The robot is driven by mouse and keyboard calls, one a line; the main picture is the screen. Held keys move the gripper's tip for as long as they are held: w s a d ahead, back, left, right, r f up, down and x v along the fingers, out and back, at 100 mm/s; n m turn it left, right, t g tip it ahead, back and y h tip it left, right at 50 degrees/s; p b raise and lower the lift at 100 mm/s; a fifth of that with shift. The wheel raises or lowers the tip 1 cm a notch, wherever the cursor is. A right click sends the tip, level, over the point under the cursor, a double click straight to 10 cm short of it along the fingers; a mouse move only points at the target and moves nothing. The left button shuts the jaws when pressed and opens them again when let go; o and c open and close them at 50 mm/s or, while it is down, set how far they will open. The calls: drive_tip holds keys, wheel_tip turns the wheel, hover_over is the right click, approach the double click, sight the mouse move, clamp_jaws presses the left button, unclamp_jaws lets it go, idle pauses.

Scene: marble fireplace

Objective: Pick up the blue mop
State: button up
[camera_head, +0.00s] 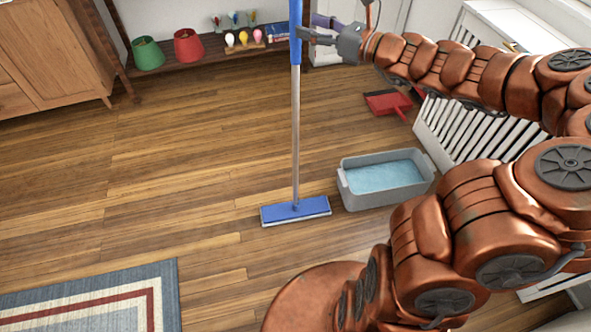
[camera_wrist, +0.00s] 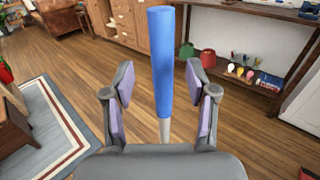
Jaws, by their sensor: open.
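The blue mop (camera_head: 296,135) stands upright on the wooden floor, with a blue flat head (camera_head: 296,210), a grey pole and a blue handle at the top. In the wrist view the blue handle (camera_wrist: 161,65) rises between the two fingers, with the pole below it. My gripper (camera_head: 312,28) is at the height of the blue handle, just to its right in the head view. It also shows in the wrist view (camera_wrist: 160,90), open, with a gap on both sides of the handle. Whether a finger touches the handle cannot be told.
A grey tub of water (camera_head: 385,200) stands right of the mop head. A red dustpan (camera_head: 388,102) lies behind it near a white slatted radiator cover (camera_head: 450,130). A striped rug (camera_head: 90,290) lies front left; floor between is clear.

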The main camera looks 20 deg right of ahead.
sight(295, 23)
drive_tip(key=shift+b+x, duration=0.45)
drive_tip(key=shift+x, duration=2)
drive_tip(key=shift+d+f, duration=0.15)
drive_tip(key=shift+f, duration=0.05)
drive_tip(key=shift+c, duration=0.4)
clamp_jaws()
